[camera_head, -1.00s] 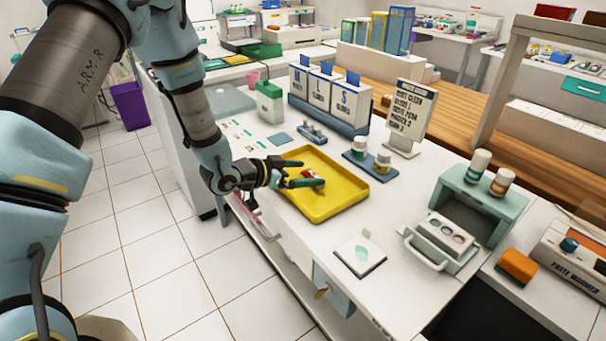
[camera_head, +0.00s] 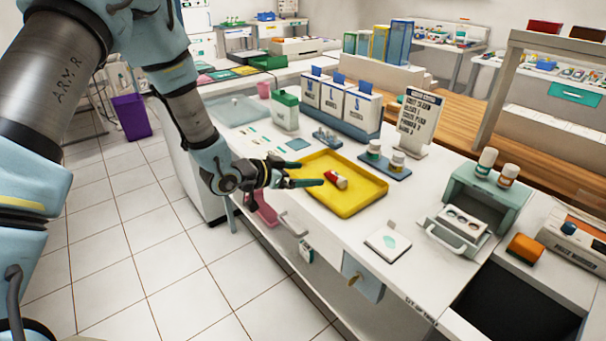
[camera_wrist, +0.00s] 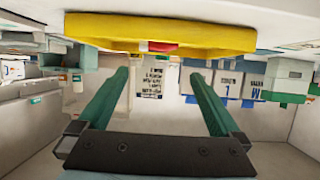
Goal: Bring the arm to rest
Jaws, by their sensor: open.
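My gripper (camera_head: 302,183) is open and empty at the left edge of the yellow tray (camera_head: 352,203) on the white counter. In the wrist view its two green fingers (camera_wrist: 163,98) stand wide apart with nothing between them. A small red and white item (camera_head: 336,179) lies in the tray, just beyond the fingertips. In the wrist view the picture is upside down, and the tray (camera_wrist: 225,38) shows at the top with the red item partly hidden by its rim.
White dispenser boxes (camera_head: 360,107), a sign card (camera_head: 415,120) and a small stand with two jars (camera_head: 385,165) stand behind the tray. A white pad (camera_head: 388,241) and a green drawer unit (camera_head: 490,205) are to the right.

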